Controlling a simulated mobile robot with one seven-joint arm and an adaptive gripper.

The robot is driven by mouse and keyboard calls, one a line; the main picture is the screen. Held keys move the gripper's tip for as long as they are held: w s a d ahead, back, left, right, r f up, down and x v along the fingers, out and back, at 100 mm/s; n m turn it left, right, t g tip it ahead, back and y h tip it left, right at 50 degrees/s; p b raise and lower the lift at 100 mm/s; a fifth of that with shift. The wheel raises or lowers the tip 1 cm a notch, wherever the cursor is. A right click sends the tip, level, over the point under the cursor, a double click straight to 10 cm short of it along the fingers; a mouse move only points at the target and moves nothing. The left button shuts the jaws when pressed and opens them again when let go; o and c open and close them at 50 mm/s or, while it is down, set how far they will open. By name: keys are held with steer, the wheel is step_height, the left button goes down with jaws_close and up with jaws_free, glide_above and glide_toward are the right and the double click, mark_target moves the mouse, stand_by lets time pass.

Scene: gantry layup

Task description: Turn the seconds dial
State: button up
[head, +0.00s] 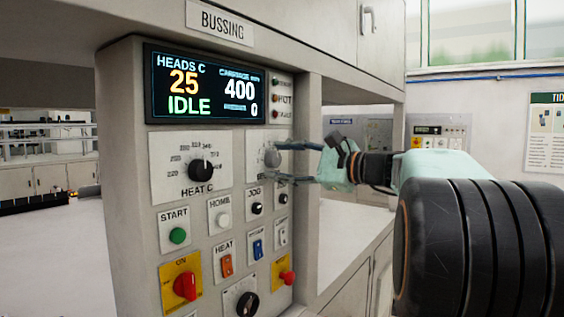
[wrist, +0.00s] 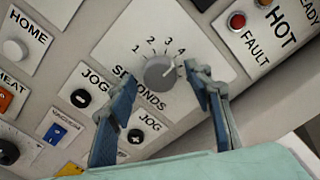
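The seconds dial (wrist: 159,73) is a grey round knob on a white plate marked 1 to 4 and SECONDS. Its white pointer mark faces near the 4. In the head view the dial (head: 272,157) sits on the upper right of the control panel, partly behind my gripper. My gripper (head: 280,163) comes in from the right with its fingers spread. In the wrist view the two blue-grey fingers of my gripper (wrist: 163,79) stand apart on either side of the dial. I see a gap at the left finger; whether the right finger touches the knob I cannot tell.
The HEAT C dial (head: 201,170) is left of the seconds dial. JOG buttons (wrist: 80,98) lie close below it. A red knob (head: 287,277) sticks out lower on the panel. The display (head: 205,88) above reads IDLE.

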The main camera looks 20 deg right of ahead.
steer(key=shift+s, duration=0.1)
steer(key=v, duration=1.2)
steer(key=shift+a, duration=0.1)
